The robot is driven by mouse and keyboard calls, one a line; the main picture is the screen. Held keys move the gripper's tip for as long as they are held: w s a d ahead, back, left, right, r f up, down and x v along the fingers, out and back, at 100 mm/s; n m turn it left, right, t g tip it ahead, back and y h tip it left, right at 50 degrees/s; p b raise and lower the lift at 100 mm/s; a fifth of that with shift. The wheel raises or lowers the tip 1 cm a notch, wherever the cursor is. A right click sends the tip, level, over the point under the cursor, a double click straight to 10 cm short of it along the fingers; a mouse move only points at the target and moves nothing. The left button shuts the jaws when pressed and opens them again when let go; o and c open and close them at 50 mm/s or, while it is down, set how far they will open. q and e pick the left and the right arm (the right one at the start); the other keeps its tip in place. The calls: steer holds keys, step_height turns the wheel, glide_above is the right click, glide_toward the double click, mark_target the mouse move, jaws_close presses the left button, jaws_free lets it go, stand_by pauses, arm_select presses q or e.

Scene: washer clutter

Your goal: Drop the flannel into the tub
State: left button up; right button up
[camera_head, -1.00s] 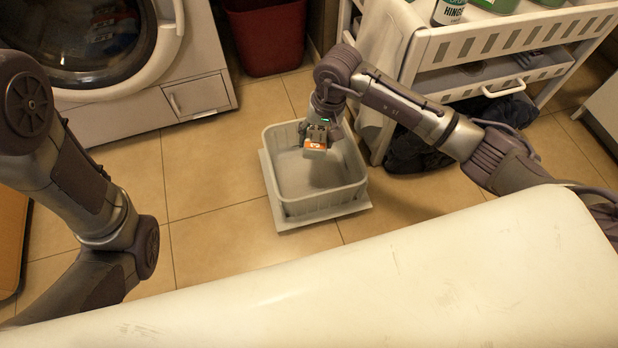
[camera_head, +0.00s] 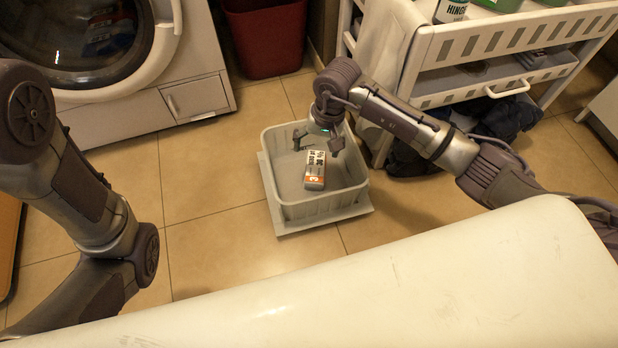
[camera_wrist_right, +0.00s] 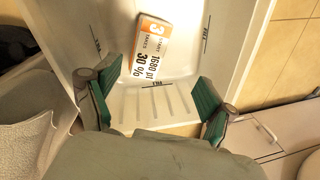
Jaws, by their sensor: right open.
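The pale grey tub (camera_head: 283,208) stands on the tiled floor, and its inside also shows in the right wrist view (camera_wrist_right: 182,70). My right gripper (camera_head: 318,146) is over the tub with its fingers spread and nothing between them. A white and orange box with printed text (camera_head: 315,172) is inside the tub's outline, below and apart from the fingers; I cannot tell whether it rests on the bottom. A pale cloth (camera_head: 388,42) hangs over the cart's end; I cannot tell whether it is the flannel. My left gripper is out of view.
A white slatted cart (camera_head: 480,42) stands right of the tub, with dark fabric (camera_head: 505,118) under it. A washer (camera_head: 197,100) and a dark red bin (camera_head: 268,42) are behind. A pale surface (camera_head: 400,270) fills the front. Floor left of the tub is clear.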

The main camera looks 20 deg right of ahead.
steer(key=shift+r, duration=0.1)
step_height(320, 180, up, 12)
steer(key=d, duration=0.1)
steer(key=shift+s+d, duration=0.35)
steer(key=shift+d, duration=0.05)
